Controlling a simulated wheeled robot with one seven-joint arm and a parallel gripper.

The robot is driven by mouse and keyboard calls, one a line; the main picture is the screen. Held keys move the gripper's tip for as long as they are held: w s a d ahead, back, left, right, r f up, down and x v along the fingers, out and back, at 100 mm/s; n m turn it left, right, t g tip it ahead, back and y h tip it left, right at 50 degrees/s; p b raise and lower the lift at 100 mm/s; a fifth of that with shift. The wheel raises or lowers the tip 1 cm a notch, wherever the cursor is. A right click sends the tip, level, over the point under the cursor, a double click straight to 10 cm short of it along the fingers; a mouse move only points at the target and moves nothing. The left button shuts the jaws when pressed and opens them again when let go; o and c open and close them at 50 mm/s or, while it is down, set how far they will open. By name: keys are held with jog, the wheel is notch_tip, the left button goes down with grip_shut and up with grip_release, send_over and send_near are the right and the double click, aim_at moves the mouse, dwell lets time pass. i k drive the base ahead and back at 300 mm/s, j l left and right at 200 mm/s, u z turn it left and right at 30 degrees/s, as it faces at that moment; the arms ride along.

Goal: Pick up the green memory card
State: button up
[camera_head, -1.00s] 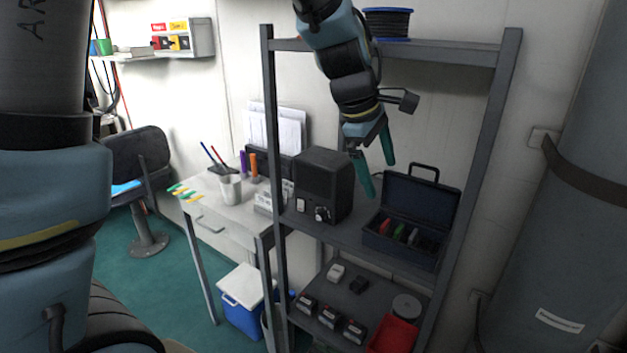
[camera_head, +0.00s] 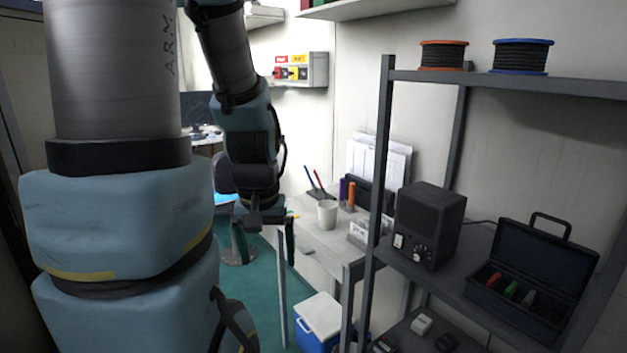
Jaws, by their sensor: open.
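The green memory card (camera_head: 511,289) stands between a red card (camera_head: 494,279) and a pale grey card (camera_head: 528,297). All three are in the open dark blue case (camera_head: 548,252), whose lid is raised. The case sits on the middle shelf at the right. My gripper (camera_head: 264,243) hangs pointing down at the left-centre, in front of the desk area. It is well to the left of the case and touches no card. Its fingers are apart, with nothing seen between them.
A black speaker-like box (camera_head: 431,222) stands left of the case on the shelf. A grey shelf post (camera_head: 381,160) rises between the desk and the shelf. Cable spools (camera_head: 522,56) sit on the top shelf. A desk (camera_head: 318,240) holds a white cup (camera_head: 327,213). A cooler (camera_head: 319,317) stands below.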

aim_at(511, 291)
jog(key=z, duration=0.6)
jog(key=i+j+z, duration=0.3)
jog(key=j+z, duration=0.2)
jog(key=z, duration=0.15)
jog(key=i+j+z, duration=0.15)
jog(key=j+z, duration=0.15)
jog(key=i+j, duration=0.1)
jog(key=j, duration=0.3)
jog(key=i+j+z, duration=0.1)
jog(key=j, duration=0.3)
jog(key=i+j, duration=0.1)
jog(key=j, duration=0.3)
